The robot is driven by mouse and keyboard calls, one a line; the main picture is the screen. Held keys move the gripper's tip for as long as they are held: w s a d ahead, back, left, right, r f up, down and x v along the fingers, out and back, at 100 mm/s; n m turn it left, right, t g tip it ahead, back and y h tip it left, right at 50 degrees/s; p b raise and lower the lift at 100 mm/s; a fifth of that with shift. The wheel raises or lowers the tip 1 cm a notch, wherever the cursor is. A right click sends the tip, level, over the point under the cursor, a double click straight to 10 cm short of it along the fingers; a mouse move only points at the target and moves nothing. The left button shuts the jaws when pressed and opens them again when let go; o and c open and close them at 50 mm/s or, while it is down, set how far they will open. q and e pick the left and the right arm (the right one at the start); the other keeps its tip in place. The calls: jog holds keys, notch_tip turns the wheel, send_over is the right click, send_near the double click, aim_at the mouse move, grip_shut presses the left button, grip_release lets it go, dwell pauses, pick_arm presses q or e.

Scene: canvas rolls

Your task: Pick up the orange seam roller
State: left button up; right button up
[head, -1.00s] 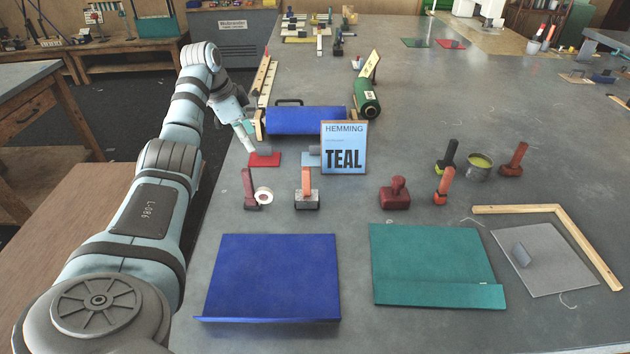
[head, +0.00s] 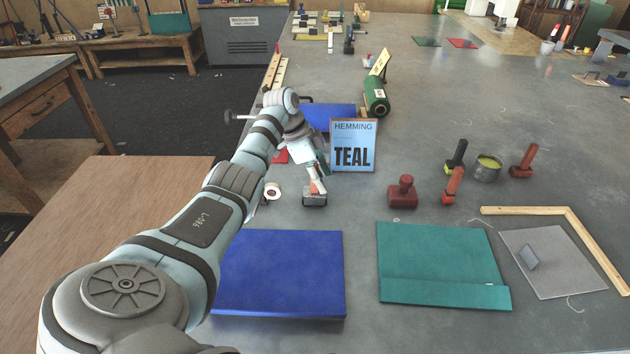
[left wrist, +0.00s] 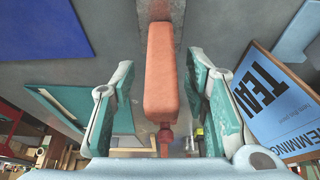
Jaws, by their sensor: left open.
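The orange seam roller (head: 317,187) stands on the grey bench, handle up, its grey roller end (head: 314,200) at the bottom. In the left wrist view its orange handle (left wrist: 160,75) runs lengthwise between the fingers. My left gripper (head: 313,177) is open around the handle, with a gap visible on both sides. The gripper partly hides the handle in the head view. My right gripper is not in view.
A TEAL sign (head: 353,146) stands close on the right of the gripper. A white tape roll (head: 272,191) lies to the left. A blue sheet (head: 285,270) and a teal sheet (head: 440,262) lie in front.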

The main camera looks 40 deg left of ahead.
pick_arm(q)
jog(key=shift+a, duration=0.1)
jog(key=shift+c, duration=0.4)
grip_shut()
notch_tip(320, 180, up, 20)
jog(key=p, duration=0.6)
